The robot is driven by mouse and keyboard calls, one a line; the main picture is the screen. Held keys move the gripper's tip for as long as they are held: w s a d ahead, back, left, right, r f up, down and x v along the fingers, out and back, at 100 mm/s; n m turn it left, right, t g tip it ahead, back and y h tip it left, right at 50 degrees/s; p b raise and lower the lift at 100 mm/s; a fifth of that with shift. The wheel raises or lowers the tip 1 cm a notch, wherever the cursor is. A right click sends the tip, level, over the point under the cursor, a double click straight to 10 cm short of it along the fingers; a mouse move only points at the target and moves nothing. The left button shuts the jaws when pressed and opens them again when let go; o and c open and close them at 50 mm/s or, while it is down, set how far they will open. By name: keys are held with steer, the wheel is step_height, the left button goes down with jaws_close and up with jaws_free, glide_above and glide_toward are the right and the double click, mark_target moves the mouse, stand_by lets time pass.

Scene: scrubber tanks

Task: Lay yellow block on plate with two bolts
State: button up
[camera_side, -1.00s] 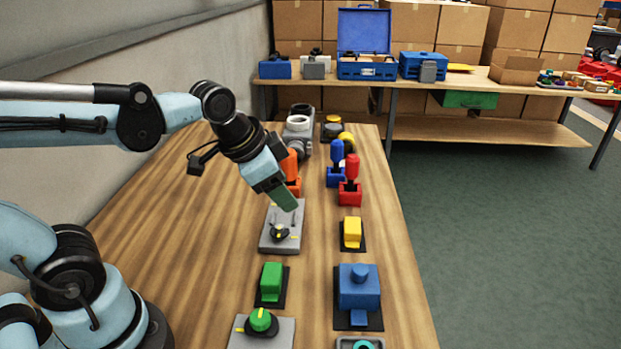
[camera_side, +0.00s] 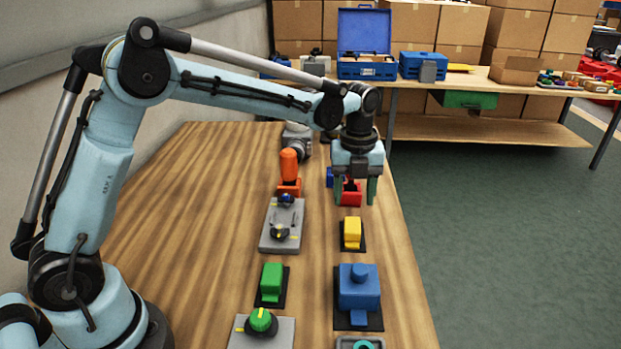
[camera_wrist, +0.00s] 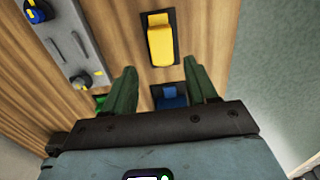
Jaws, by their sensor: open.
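The yellow block (camera_side: 352,232) sits on a small black base on the table, right of centre in the side view. It also shows in the wrist view (camera_wrist: 161,42), just beyond my fingertips. The plate is at upper left in the wrist view (camera_wrist: 62,48). My gripper (camera_side: 354,190) points down, open and empty, above the table and behind the yellow block in the side view. It hides part of the red lever (camera_side: 354,198).
A green block (camera_side: 271,280) and a large blue block (camera_side: 358,285) stand nearer the side camera. An orange lever (camera_side: 289,165) stands behind the plate, with grey fittings (camera_side: 299,138) farther back. The table (camera_side: 180,215) is clear on the left.

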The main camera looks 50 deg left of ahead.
mark_target(353, 224)
steer(key=shift+w+f+m, duration=0.15)
steer(key=shift+f+m, duration=0.15)
steer(key=shift+f, duration=4)
steer(key=c, duration=0.9)
steer(key=shift+r, duration=0.1)
steer(key=shift+r, duration=3.4)
